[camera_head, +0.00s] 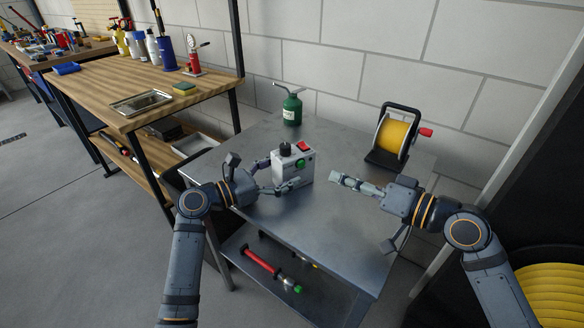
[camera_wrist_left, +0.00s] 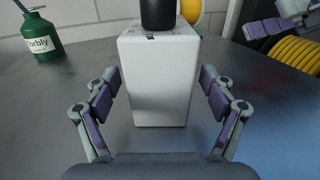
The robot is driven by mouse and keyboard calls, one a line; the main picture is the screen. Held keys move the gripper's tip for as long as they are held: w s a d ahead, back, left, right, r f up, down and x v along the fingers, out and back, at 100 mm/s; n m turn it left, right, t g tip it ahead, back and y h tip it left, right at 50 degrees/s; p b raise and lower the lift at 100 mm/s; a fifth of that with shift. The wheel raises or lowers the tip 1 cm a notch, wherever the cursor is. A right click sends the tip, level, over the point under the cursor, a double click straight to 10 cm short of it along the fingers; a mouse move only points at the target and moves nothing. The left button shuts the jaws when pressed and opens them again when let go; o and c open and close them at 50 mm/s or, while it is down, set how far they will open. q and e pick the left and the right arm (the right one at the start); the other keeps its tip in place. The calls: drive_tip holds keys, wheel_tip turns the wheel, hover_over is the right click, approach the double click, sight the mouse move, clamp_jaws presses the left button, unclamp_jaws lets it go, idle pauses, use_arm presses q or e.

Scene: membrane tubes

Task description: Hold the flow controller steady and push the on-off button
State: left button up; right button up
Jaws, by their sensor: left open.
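The flow controller (camera_head: 292,167) is a light grey box standing upright on the metal table. It has a black knob on top, a red rocker switch (camera_head: 304,146) and a green part (camera_head: 300,164) on its face. My left gripper (camera_head: 284,178) is open at the box's left side. In the left wrist view the box (camera_wrist_left: 158,80) stands between the open fingers (camera_wrist_left: 158,100), with a gap on each side. My right gripper (camera_head: 336,178) is to the right of the box, apart from it; its finger opening is unclear. It also shows at the upper right in the left wrist view (camera_wrist_left: 250,30).
A green oil can (camera_head: 292,110) stands behind the box on the metal table (camera_head: 320,215). A yellow cable reel (camera_head: 392,136) stands at the table's back right. The front of the table is clear. A wooden workbench (camera_head: 100,82) with a metal tray (camera_head: 141,103) is to the left.

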sight(297, 166)
use_arm(q)
drive_tip(key=x, duration=0.4)
drive_tip(key=c, duration=1.4)
drive_tip(key=shift+c, duration=0.5)
use_arm(e)
clamp_jaws()
